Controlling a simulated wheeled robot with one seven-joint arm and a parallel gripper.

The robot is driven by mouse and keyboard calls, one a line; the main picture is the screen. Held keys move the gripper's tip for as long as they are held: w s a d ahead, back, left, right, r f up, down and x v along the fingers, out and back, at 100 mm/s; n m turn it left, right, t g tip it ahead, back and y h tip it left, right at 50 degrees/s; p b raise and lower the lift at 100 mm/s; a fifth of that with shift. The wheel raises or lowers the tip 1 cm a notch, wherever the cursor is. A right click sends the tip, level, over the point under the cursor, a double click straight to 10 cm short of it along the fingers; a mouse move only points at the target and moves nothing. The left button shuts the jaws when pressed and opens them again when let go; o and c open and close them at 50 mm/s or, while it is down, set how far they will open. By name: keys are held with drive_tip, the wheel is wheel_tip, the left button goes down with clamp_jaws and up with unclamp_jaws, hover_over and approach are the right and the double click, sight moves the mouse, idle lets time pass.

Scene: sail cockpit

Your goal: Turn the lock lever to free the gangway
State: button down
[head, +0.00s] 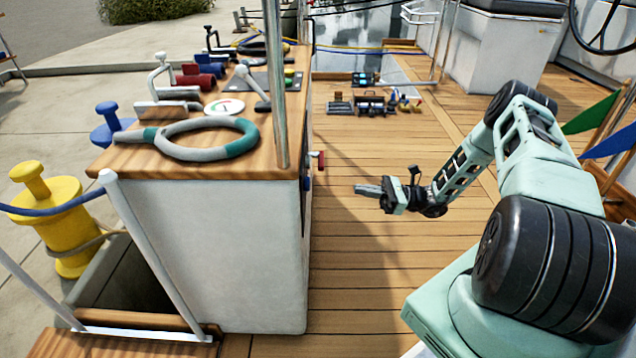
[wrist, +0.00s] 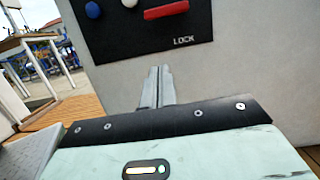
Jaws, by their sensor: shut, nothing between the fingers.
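The lock lever (wrist: 166,10) is a red bar on a black panel (wrist: 120,35) marked LOCK, at the top of the wrist view. In the head view a small red part (head: 321,160) on the right side of the white console may be the same lever, seen nearly edge-on. My gripper (head: 362,189) is shut and empty, to the right of the console and pointing toward it. In the wrist view my closed fingers (wrist: 157,85) lie below the panel and the red bar, apart from the bar in the picture. I cannot identify the gangway for certain.
A blue knob (wrist: 92,10) and a white knob (wrist: 129,2) sit left of the red bar. The deck (head: 365,280) near my gripper is clear.

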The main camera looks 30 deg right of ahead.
drive_tip(key=shift+w+d+f+m+t, duration=0.1)
drive_tip(key=shift+d+f+m+t, duration=0.25)
drive_tip(key=shift+f, duration=0.2)
drive_tip(key=shift+a, duration=0.1)
drive_tip(key=w+a+r+b, duration=0.5)
drive_tip(key=a+r, duration=0.1)
drive_tip(key=a, duration=0.2)
drive_tip(key=shift+w+r, duration=0.2)
drive_tip(key=shift+r, duration=0.05)
